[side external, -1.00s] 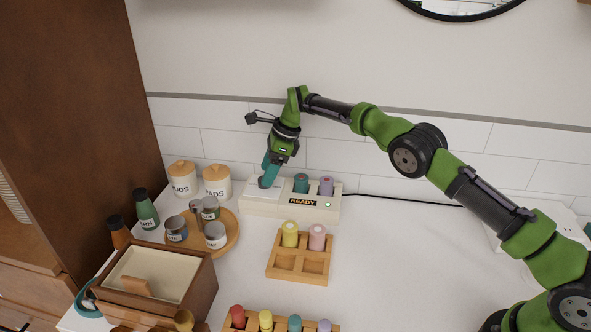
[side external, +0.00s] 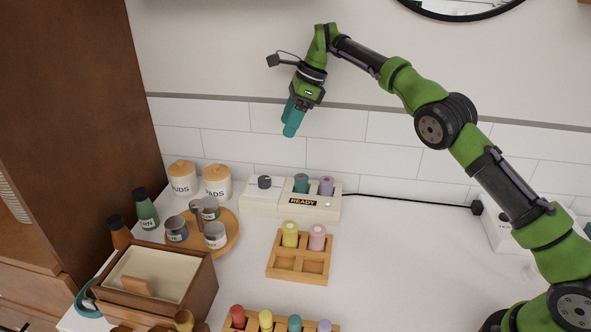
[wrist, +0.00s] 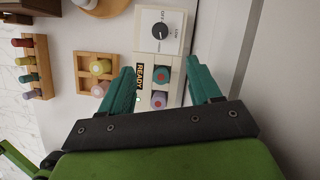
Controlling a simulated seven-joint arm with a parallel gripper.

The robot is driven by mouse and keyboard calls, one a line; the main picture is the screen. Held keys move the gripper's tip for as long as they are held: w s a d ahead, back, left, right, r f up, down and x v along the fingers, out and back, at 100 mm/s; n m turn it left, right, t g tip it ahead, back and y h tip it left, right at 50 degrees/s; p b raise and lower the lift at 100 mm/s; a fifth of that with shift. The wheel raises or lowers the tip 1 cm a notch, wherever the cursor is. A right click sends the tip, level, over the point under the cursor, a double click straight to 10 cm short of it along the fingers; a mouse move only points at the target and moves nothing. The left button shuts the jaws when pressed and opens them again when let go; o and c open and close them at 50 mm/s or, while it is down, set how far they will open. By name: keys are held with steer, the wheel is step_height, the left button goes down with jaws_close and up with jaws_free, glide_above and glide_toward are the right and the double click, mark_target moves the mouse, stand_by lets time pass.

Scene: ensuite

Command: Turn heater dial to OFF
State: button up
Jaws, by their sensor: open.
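The heater dial (side external: 264,182) is a dark round knob on the left part of the white heater unit (side external: 262,205). In the wrist view the dial (wrist: 160,31) has a white pointer line, with OFF and LOW lettering around it; the exact setting is too small to read surely. A READY label (side external: 303,201) and a small green light are on the unit's right part, which holds a teal and a lilac roller. My gripper (side external: 291,131) is open and empty, raised above the unit and apart from the dial. Its teal fingers (wrist: 162,86) frame the unit's rollers in the wrist view.
A wooden rack (side external: 298,267) with yellow and pink rollers stands in front of the unit. A round tray (side external: 232,240) of jars and two lidded canisters (side external: 217,180) are to the left. The counter right of the rack is mostly clear.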

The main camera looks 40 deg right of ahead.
steer(key=s+a+r+n, duration=0.1)
steer(key=s+a+r, duration=0.1)
steer(key=a, duration=0.3)
steer(key=s+a+f+n+t+h, duration=0.1)
steer(key=s+a+f+n+h, duration=0.2)
steer(key=s+n+h, duration=0.25)
steer(key=n+t, duration=0.5)
steer(key=n, duration=0.9)
glide_toward(264, 179)
steer(key=shift+h, duration=0.35)
steer(key=x, duration=0.8)
steer(key=shift+w+a+f, duration=0.15)
steer(key=shift+a+f, duration=0.1)
steer(key=shift+f, duration=0.05)
